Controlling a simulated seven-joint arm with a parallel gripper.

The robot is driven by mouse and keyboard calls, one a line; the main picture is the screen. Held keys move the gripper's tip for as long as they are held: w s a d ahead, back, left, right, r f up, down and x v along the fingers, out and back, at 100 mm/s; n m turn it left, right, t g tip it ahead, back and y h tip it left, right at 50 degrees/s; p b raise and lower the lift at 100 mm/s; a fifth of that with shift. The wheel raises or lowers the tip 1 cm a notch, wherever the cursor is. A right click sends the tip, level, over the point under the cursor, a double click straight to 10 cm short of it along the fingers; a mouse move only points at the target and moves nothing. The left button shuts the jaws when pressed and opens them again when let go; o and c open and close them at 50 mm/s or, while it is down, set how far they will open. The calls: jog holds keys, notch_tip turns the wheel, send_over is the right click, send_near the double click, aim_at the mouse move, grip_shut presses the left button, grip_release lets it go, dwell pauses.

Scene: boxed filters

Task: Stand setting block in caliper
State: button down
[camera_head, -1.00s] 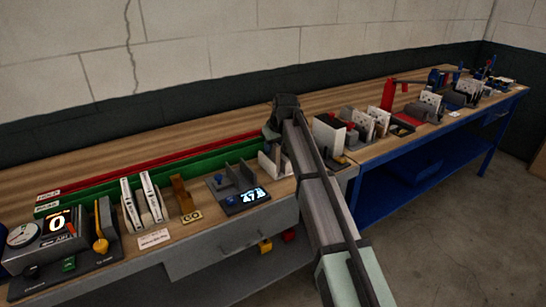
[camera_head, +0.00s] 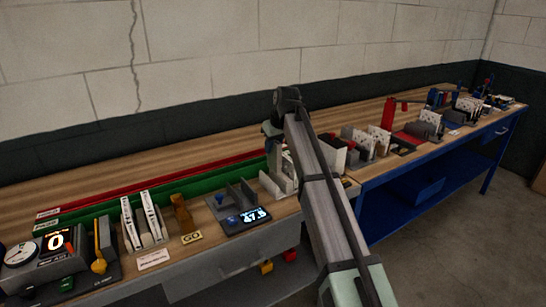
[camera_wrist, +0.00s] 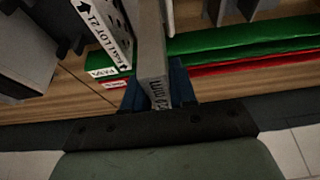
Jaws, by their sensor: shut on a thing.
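My gripper (camera_wrist: 156,92) is shut on a grey block (camera_wrist: 153,45) with dark lettering ending in "mm", seen between its blue fingers in the wrist view. The block stays off-centre from nothing visible below; its lower end is hard to make out. In the head view my wrist hides the fingers and the block. The caliper (camera_head: 240,210) stands on the bench left of my wrist, a dark base with upright grey plates, a blue knob and a lit display reading about 47.5. My wrist is beyond and to the right of it.
An orange GO block (camera_head: 181,212), white boxed filters (camera_head: 153,216) and a dial gauge unit (camera_head: 45,253) stand left of the caliper. Green (camera_head: 190,185) and red strips run behind. A white-and-grey holder (camera_head: 275,186) is close to my wrist. More fixtures crowd the right.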

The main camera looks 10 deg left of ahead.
jog(key=shift+a+r, duration=0.1)
jog(key=shift+r, duration=0.4)
jog(key=s+a+r, duration=0.2)
jog(key=s+a, duration=0.7)
jog(key=shift+r, duration=0.3)
jog(key=shift+s+f, duration=0.1)
jog(key=shift+f, duration=0.05)
jog(key=shift+f, duration=2.25)
jog(key=shift+f, duration=3.5)
dwell(0.4)
